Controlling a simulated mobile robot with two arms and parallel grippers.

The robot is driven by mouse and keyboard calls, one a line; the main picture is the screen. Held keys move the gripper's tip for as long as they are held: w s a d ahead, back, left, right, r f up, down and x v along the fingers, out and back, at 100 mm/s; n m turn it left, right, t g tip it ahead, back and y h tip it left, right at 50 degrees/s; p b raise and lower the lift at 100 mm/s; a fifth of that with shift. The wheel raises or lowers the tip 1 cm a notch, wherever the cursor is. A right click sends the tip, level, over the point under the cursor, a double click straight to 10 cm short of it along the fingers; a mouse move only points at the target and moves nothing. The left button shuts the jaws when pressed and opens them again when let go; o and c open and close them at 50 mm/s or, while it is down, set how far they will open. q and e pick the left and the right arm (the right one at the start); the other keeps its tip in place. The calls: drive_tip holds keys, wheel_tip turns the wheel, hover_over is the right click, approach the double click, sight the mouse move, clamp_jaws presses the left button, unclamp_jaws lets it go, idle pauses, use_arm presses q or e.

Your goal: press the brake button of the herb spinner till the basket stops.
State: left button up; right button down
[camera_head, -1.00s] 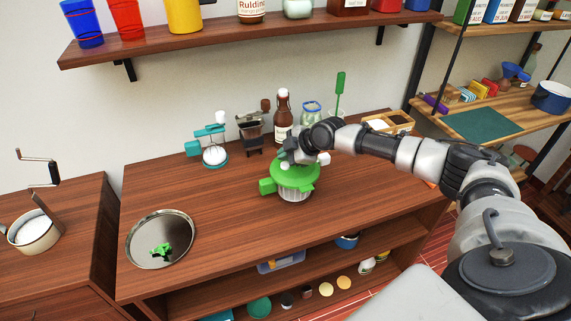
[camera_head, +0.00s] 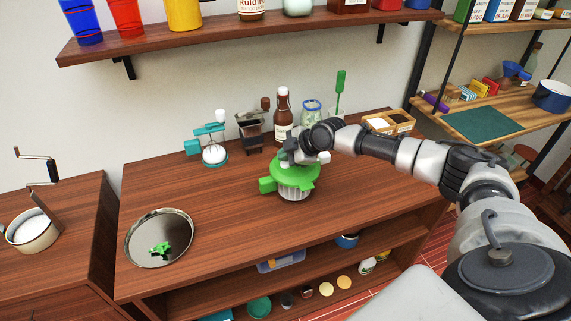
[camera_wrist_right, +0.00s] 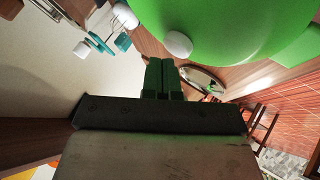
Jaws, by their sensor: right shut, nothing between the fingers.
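The herb spinner (camera_head: 294,190) stands on the brown wooden counter with a green lid, a green side handle and a pale ribbed bowl. In the right wrist view its green lid (camera_wrist_right: 235,25) fills the top, with a white rounded knob (camera_wrist_right: 178,43) at its edge. I cannot tell whether this knob is the brake button. My right gripper (camera_head: 290,162) is over the back of the lid and covers part of it. Its fingers (camera_wrist_right: 166,66) are shut and empty, with tips just short of the knob in the picture; contact cannot be told. The basket inside is hidden. My left gripper is not in view.
A round metal tray (camera_head: 135,250) with green herbs (camera_head: 160,249) lies at the left. Behind the spinner stand a teal device (camera_head: 213,150), a dark grinder (camera_head: 252,132), a brown bottle (camera_head: 283,118) and a jar (camera_head: 311,112). The counter between tray and spinner is clear.

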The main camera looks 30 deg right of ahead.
sight(285, 164)
drive_tip(key=shift+f+b, duration=0.45)
drive_tip(key=shift+f, duration=0.2)
idle(0.7)
idle(2.3)
drive_tip(key=shift+r+p, duration=0.7)
drive_tip(key=shift+r, duration=0.35)
drive_tip(key=shift+r+p, duration=1.8)
drive_tip(key=shift+r, duration=0.75)
